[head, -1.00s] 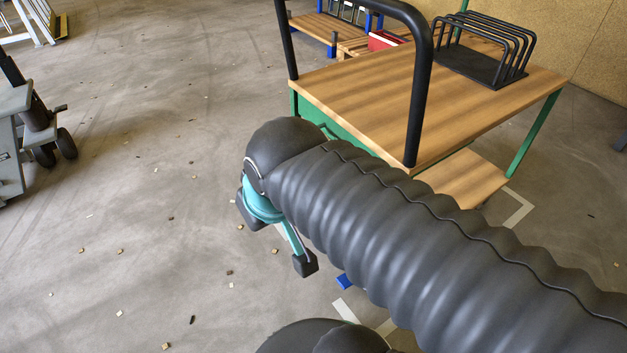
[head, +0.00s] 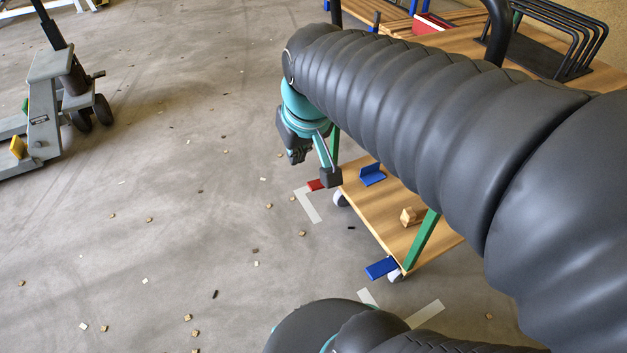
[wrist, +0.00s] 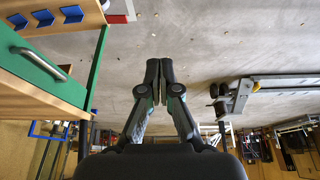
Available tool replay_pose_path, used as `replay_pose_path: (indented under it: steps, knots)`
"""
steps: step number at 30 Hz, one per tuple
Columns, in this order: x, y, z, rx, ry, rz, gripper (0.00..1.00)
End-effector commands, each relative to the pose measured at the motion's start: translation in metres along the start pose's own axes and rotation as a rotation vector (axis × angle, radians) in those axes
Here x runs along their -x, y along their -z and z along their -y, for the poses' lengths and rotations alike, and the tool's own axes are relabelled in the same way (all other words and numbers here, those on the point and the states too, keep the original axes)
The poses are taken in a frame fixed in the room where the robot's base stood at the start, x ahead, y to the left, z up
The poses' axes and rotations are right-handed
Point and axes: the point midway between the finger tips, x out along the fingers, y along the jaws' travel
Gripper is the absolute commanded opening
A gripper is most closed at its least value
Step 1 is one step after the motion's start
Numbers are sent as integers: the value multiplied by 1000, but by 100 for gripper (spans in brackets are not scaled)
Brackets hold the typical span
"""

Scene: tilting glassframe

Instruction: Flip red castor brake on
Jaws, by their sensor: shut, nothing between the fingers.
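The red castor brake (head: 315,185) is a small red pedal low at the trolley's far left corner, beside a castor wheel (head: 340,198). Part of it is hidden behind my wrist in the head view. A red piece, likely the same pedal, shows at the top edge of the wrist view (wrist: 130,9). My gripper (wrist: 160,68) is shut and empty, its fingertips together over bare floor in the wrist view. In the head view my wrist end hangs near the red pedal; I cannot tell their distance. A blue pedal (head: 381,268) sits at the near castor.
The wooden trolley's lower deck (head: 375,215) carries a blue bracket (head: 372,174) and a wooden block (head: 411,216). A green drawer (wrist: 45,72) with a metal handle shows in the wrist view. A grey pallet truck (head: 45,120) stands left. Floor between is mostly open, with small scraps.

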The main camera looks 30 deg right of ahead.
Motion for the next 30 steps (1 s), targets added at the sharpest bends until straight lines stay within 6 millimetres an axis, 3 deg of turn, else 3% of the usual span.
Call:
replay_pose_path:
  steps: [1,8,15,24,30]
  knots:
    - [-15,12,-5,0,0,24,0]
    - [-67,67,-29,5,9,103,0]
    - [-141,114,-63,7,28,184,0]
    - [-258,148,-114,7,64,277,0]
    - [-345,152,-150,4,96,337,0]
